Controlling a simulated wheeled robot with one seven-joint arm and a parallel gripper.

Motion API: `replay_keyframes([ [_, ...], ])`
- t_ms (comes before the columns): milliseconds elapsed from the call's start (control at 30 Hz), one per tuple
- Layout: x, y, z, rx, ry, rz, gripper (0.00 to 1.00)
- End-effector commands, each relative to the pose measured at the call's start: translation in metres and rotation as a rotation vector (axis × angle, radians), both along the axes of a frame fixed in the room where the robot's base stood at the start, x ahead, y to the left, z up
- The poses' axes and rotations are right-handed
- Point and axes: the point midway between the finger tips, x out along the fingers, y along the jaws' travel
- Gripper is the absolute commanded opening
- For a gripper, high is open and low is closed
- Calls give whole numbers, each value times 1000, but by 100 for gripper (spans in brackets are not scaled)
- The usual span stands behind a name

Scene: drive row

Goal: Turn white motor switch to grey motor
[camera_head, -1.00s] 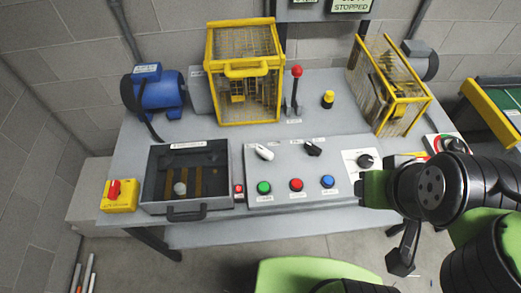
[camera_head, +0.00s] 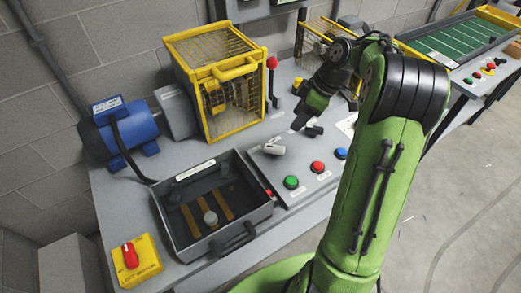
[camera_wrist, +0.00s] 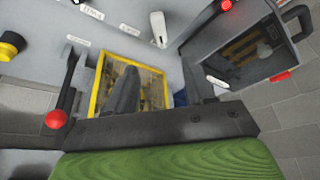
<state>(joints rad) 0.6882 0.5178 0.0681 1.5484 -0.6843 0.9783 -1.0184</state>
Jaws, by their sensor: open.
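The white motor switch (camera_head: 272,150) is a white lever knob on the grey control panel. It also shows at the top of the wrist view (camera_wrist: 158,28). My gripper (camera_head: 301,122) is open and empty above the back of the panel, to the right of the white switch and apart from it. A black switch (camera_head: 314,131) sits just beside my gripper. The blue motor (camera_head: 123,132) stands at the back left of the bench. The grey motor (camera_head: 352,22) is mostly hidden behind my arm and the right cage.
A yellow cage (camera_head: 222,85) and a red-knobbed lever (camera_head: 272,63) stand behind the panel. Green, red and blue buttons line its front. An open grey box (camera_head: 165,218) with a handle and a yellow switch box (camera_head: 138,262) are at left.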

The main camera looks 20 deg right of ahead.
Motion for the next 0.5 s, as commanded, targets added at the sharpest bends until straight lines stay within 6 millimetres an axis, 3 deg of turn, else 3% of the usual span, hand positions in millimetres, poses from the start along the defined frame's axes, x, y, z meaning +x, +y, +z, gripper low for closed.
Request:
replay_keyframes([
  [500, 25, 40, -115, 2, 6, -1, 53],
])
